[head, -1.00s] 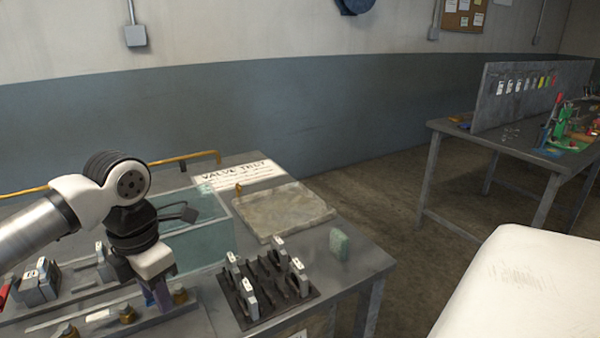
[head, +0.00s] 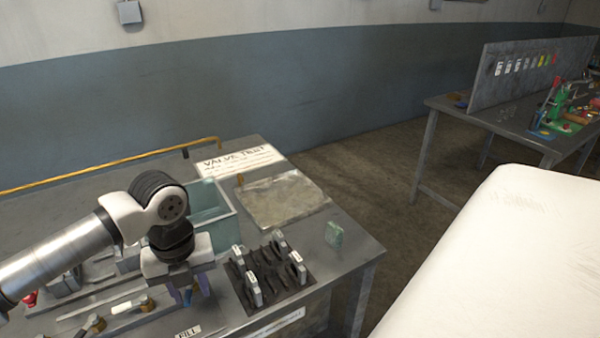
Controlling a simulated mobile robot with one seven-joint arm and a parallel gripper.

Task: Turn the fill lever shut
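A white label reading FILL (head: 188,331) is on the front edge of the bench at the bottom of the head view. My gripper (head: 193,292) points down just above and behind that label, low over the valve row. Its two fingers look spread apart, with a gap between them. I cannot make out a fill lever; the gripper covers that spot. Two brass valve fittings show to the left, one (head: 147,303) near the gripper and one (head: 97,323) farther left. A white-marked lever or tag (head: 122,307) lies beside the nearer one.
A black rack (head: 268,277) with grey tags stands right of my gripper.

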